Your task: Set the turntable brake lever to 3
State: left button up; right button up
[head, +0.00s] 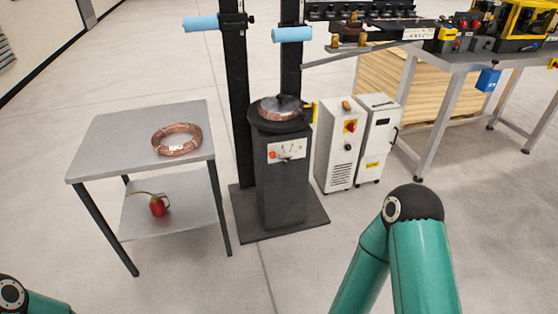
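The turntable (258,121) sits on top of a dark grey pedestal (284,195), with a copper coil (270,115) on it. On the pedestal's front is a white scale plate (290,147). A small orange-red knob, which looks like the brake lever's end (272,155), is at the plate's left side. The scale's numbers are too small to read, so I cannot tell the lever's setting. Only green links of my two arms show, at the bottom left and bottom right. Neither gripper is in view.
A grey two-shelf table (112,145) with a copper coil (177,139) and a red oil can (157,205) stands left. White cabinets (338,150) stand close right of the pedestal. A long workbench (440,72) is at the back right. The floor in front is clear.

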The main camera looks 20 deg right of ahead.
aim_at(271, 155)
jog(key=z, duration=0.2)
jog(key=i, duration=1.25)
jog(key=u, duration=0.15)
